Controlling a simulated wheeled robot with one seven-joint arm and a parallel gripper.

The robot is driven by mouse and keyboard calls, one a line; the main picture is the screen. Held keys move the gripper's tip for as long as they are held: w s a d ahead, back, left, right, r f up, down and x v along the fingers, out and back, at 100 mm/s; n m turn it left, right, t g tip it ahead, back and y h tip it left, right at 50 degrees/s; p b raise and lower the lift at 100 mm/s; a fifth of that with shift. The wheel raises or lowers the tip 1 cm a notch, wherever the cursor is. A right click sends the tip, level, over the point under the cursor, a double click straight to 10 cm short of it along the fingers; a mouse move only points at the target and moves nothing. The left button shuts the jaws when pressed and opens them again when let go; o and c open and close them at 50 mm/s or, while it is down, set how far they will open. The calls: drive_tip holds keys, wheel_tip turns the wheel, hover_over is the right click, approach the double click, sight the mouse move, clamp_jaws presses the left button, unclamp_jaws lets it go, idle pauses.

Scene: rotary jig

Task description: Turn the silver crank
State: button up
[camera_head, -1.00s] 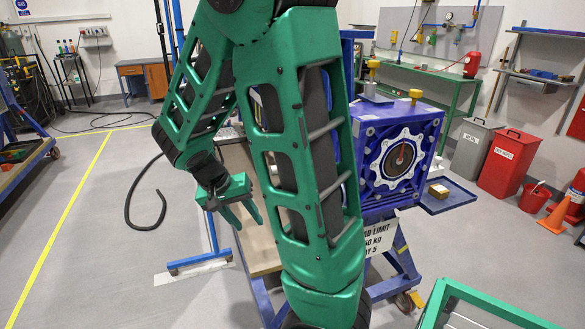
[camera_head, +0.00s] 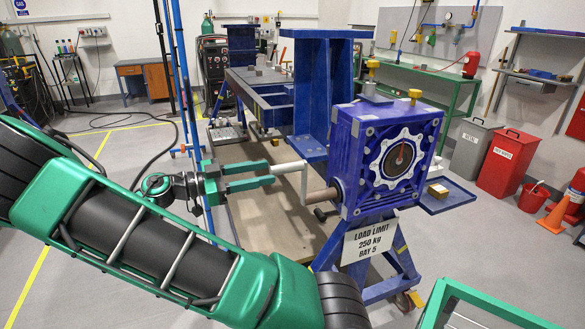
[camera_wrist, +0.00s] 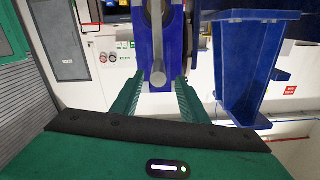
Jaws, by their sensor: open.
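The silver crank (camera_head: 303,186) sits on the left side of the blue gearbox (camera_head: 350,160). Its pale handle (camera_head: 290,168) sticks out left toward my gripper (camera_head: 271,171), and a brown shaft (camera_head: 320,196) runs from the crank to the gearbox. My gripper is open, its green fingers pointing right at the handle, one above and one below its free end in the head view. In the wrist view the crank's rounded grey end (camera_wrist: 158,78) appears between the fingertips of my gripper (camera_wrist: 158,86). I cannot tell how far the handle reaches between the fingers.
A blue column (camera_head: 313,95) stands just behind the crank. A load limit sign (camera_head: 369,240) hangs below the gearbox on its blue stand. A small blue tray (camera_head: 450,196) juts out right of the gearbox. A green frame (camera_head: 490,305) is at the lower right. Open floor lies left.

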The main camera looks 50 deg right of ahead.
sight(297, 166)
drive_tip(key=x, duration=1)
drive_tip(key=shift+s+d+r, duration=0.15)
drive_tip(key=shift+s+d, duration=0.1)
drive_tip(key=shift+d, duration=0.05)
clamp_jaws()
idle(1.1)
